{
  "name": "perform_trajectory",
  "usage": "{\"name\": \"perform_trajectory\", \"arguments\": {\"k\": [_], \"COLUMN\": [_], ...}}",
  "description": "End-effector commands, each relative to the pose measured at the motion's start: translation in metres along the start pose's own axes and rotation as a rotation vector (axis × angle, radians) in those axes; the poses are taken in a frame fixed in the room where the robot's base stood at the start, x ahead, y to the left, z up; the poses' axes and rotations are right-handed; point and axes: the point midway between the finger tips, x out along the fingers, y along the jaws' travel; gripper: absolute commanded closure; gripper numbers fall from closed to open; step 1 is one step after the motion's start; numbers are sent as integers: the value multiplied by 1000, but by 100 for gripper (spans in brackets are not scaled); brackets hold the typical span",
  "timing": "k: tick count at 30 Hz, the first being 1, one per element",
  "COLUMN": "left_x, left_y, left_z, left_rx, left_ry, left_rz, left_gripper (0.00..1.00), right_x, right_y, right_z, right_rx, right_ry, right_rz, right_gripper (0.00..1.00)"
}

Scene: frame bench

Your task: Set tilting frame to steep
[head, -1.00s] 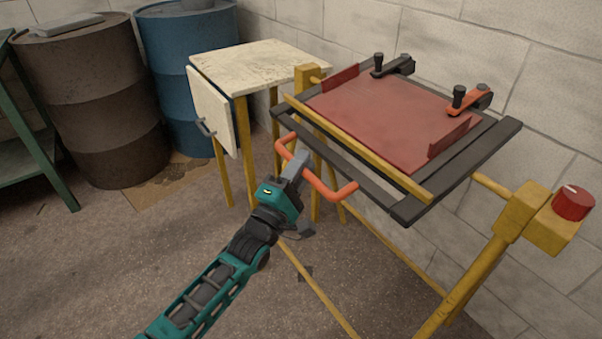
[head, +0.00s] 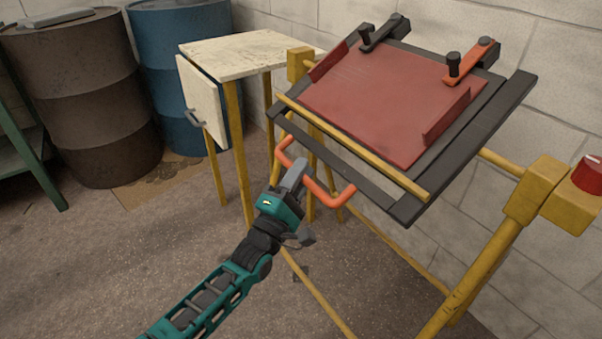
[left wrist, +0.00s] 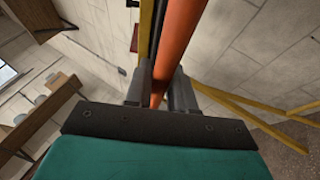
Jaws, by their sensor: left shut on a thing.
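The tilting frame (head: 408,210) is a dark grey frame on yellow supports, with a red panel (head: 380,100) inside it. It is tilted, its near edge lower than the far edge. An orange bar handle (head: 322,192) sticks out from its near edge. My left gripper (head: 298,172) is shut on this handle; in the left wrist view the orange bar (left wrist: 175,50) runs between the two fingers (left wrist: 160,88). My right gripper is not in view.
A red knob (head: 588,175) sits on the yellow post at the right. Black and orange clamps (head: 470,60) are at the panel's far edge. A pale table (head: 245,50) with a hanging flap stands behind left, near a blue drum (head: 180,70) and a brown drum (head: 75,90). A block wall is behind.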

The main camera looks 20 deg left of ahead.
Motion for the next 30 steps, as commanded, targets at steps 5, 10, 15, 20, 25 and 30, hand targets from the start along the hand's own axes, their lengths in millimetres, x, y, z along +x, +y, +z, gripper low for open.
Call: {"name": "perform_trajectory", "arguments": {"k": [5,10,15,20,25,30], "left_x": [0,0,0,0,0,-6], "left_y": [-4,-4,-4,-4,-3,-3], "left_z": [0,1,1,1,1,0], "left_rx": [1,0,0,-1,-1,-1], "left_ry": [-1,-1,-1,-1,-1,0], "left_rz": [-10,-11,-11,-8,-5,-7], "left_gripper": [100,100,72,56,56,56], "right_x": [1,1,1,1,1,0], "right_y": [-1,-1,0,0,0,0], "right_z": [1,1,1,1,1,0], "right_rx": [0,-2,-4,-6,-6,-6], "right_ry": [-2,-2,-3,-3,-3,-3], "right_rz": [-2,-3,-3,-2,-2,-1], "right_gripper": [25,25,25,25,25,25]}}
